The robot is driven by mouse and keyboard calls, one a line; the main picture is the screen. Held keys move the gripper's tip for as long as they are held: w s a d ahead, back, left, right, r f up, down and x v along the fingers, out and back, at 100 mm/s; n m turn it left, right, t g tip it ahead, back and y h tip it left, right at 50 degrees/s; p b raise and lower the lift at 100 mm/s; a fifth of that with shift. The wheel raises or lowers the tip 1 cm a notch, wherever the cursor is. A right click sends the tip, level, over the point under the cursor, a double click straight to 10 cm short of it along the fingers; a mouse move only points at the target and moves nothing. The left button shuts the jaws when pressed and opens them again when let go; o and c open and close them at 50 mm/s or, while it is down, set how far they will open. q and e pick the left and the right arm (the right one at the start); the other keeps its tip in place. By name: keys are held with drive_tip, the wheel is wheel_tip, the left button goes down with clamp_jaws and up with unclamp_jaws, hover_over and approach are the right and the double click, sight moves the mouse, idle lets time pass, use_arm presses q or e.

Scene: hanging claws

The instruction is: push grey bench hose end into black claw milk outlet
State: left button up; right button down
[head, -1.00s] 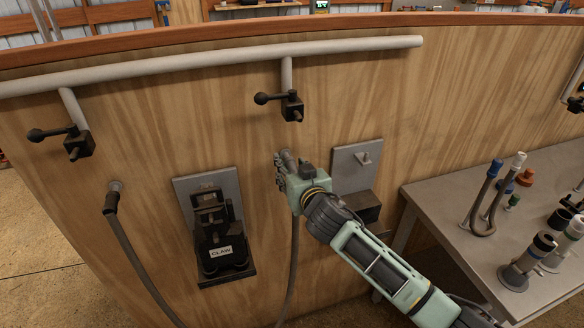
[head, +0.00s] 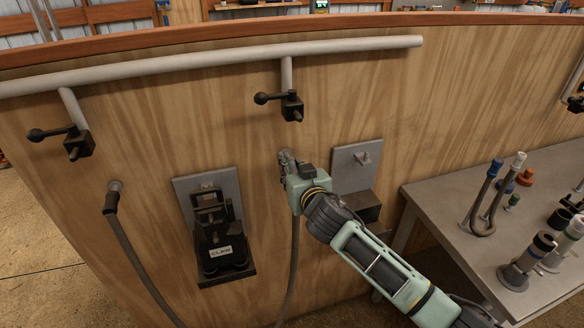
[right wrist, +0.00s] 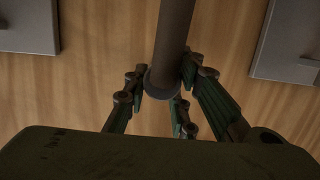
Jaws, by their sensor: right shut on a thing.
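My right gripper (head: 287,161) is in front of the plywood wall. It is shut on a dark grey hose (head: 294,262) that hangs down below it. In the right wrist view the hose (right wrist: 175,35) runs between the fingers, with a rounded collar or end (right wrist: 160,82) at the grip. The black claw (head: 222,240), labelled CLAW, sits on a grey wall plate to the left of the gripper, apart from it. I cannot make out its milk outlet. The left gripper is not in view.
Another hose (head: 130,250) hangs from a wall stub at the left. A pale pipe (head: 220,58) with black valves (head: 291,107) runs above. A grey plate with a box (head: 357,160) is behind my arm. A bench (head: 432,195) with hoses and fittings stands at the right.

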drive_tip(key=shift+s+d+p, duration=0.2)
drive_tip(key=shift+s+p, duration=0.1)
drive_tip(key=shift+s, duration=0.3)
idle(0.3)
drive_tip(key=c, duration=2.1)
unclamp_jaws()
clamp_jaws()
drive_tip(key=shift+s, duration=0.1)
drive_tip(key=shift+s+d+p, duration=0.2)
drive_tip(key=shift+s+p, duration=0.25)
drive_tip(key=shift+s, duration=0.15)
drive_tip(key=shift+v, duration=0.9)
